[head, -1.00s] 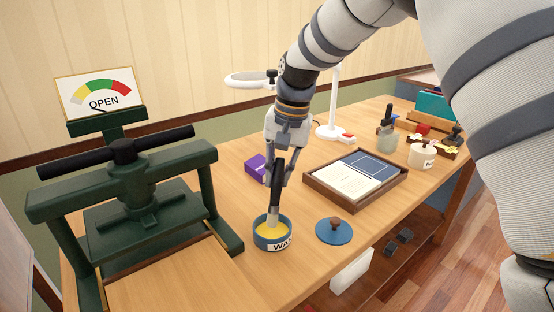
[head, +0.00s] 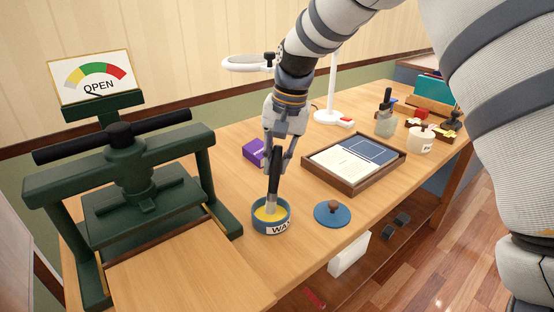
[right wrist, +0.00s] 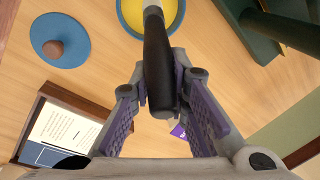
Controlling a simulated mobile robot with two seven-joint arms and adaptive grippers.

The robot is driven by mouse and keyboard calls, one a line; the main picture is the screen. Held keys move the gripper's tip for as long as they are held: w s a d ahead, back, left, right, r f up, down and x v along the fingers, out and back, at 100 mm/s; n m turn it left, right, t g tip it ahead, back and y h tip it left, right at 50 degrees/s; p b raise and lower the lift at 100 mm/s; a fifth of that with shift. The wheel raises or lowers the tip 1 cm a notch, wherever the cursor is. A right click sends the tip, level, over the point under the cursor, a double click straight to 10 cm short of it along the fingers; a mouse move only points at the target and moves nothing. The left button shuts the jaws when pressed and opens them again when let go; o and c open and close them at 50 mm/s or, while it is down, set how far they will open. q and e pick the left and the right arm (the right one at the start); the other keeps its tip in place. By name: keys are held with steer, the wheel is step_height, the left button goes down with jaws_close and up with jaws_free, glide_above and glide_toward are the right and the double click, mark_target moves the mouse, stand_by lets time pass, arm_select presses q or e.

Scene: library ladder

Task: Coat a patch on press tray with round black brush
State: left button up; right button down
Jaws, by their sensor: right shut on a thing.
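The round black brush (head: 274,178) is upright in my right gripper (head: 279,155), which is shut on its black handle. Its bristle end is down inside the blue wax tin (head: 284,229), over the yellow wax (head: 264,214). In the right wrist view the brush handle (right wrist: 158,65) runs between the two purple-padded fingers (right wrist: 163,115) toward the tin (right wrist: 126,20). The press tray (head: 175,280) is the flat wooden board in front of the green press (head: 130,190), left of the tin; I see no brush on it. My left gripper is not in view.
The blue tin lid (head: 332,218) with a brown knob lies right of the tin. A wooden tray with papers (head: 390,172), a purple box (head: 253,151) and a white lamp (head: 328,112) stand behind. The press gauge (head: 92,77) reads OPEN. Bare tabletop lies around the tin.

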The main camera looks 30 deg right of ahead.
steer(key=shift+f, duration=0.55)
stand_by(0.4)
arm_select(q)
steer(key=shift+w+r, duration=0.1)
arm_select(e)
steer(key=shift+s+f, duration=0.1)
steer(key=shift+f, duration=0.05)
stand_by(1.0)
step_height(320, 180, up, 6)
steer(key=shift+f+p, duration=0.2)
steer(key=shift+p, duration=0.35)
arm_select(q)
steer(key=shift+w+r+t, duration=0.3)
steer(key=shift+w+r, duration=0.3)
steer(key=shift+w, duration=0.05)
arm_select(e)
steer(key=shift+r, duration=0.8)
